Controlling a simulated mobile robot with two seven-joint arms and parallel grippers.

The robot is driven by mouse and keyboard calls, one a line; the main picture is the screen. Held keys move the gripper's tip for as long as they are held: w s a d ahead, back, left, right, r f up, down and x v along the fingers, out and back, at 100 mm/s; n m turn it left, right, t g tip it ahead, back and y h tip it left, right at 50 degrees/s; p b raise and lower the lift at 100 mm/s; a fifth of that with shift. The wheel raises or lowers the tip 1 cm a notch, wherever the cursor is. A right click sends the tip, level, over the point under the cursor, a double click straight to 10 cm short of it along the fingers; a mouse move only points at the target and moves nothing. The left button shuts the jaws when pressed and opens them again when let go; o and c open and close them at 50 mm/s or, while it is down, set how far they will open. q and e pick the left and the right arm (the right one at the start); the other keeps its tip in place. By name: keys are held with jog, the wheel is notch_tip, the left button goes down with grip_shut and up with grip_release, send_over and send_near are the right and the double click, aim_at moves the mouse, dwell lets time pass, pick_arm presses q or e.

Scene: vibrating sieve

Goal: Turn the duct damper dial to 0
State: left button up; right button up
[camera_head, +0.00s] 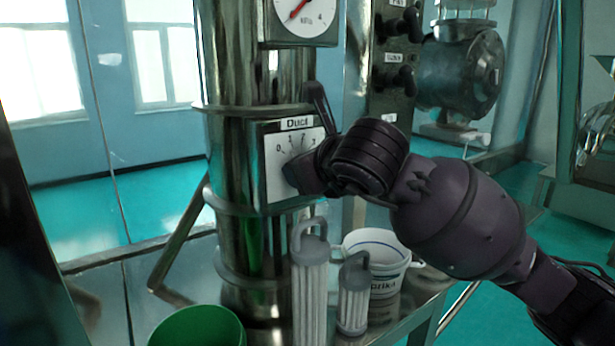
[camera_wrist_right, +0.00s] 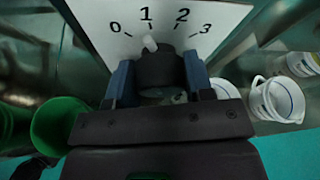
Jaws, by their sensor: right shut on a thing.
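The duct damper dial is a white plate (camera_head: 270,175) labelled "Duct" on the shiny metal duct. Its scale from 0 to 3 also shows on the plate in the right wrist view (camera_wrist_right: 102,12). The dark round knob (camera_wrist_right: 160,66) has a white pointer (camera_wrist_right: 150,43) directed close to the 1. My right gripper (camera_head: 306,150) reaches in from the right and covers the knob in the head view. In the right wrist view its two blue-grey fingers (camera_wrist_right: 158,78) are on either side of the knob, shut on it. My left gripper is not in view.
A round gauge (camera_head: 300,14) is above the dial. Below stand two ribbed grey filters (camera_head: 310,285) (camera_head: 353,300), a white bucket (camera_head: 380,245) and a green bucket (camera_head: 198,328). A dark panel with knobs (camera_head: 392,85) and a metal valve body (camera_head: 460,75) are behind my right arm.

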jog(key=shift+f+n+t+h+b, duration=0.2)
jog(key=shift+n+t+h+b, duration=0.15)
jog(key=shift+n+b, duration=0.4)
jog(key=shift+n+t+h, duration=0.25)
jog(key=shift+n+t, duration=0.1)
jog(key=shift+n, duration=0.4)
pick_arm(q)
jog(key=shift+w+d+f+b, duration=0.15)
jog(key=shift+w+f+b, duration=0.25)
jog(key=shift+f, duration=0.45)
pick_arm(e)
jog(key=shift+r, duration=0.1)
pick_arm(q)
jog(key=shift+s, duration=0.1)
pick_arm(e)
jog(key=o, duration=0.9)
jog(key=shift+s, duration=0.1)
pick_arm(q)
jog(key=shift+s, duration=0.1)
pick_arm(e)
jog(key=v, duration=1)
jog(key=shift+s+r, duration=0.1)
jog(key=shift+s, duration=0.3)
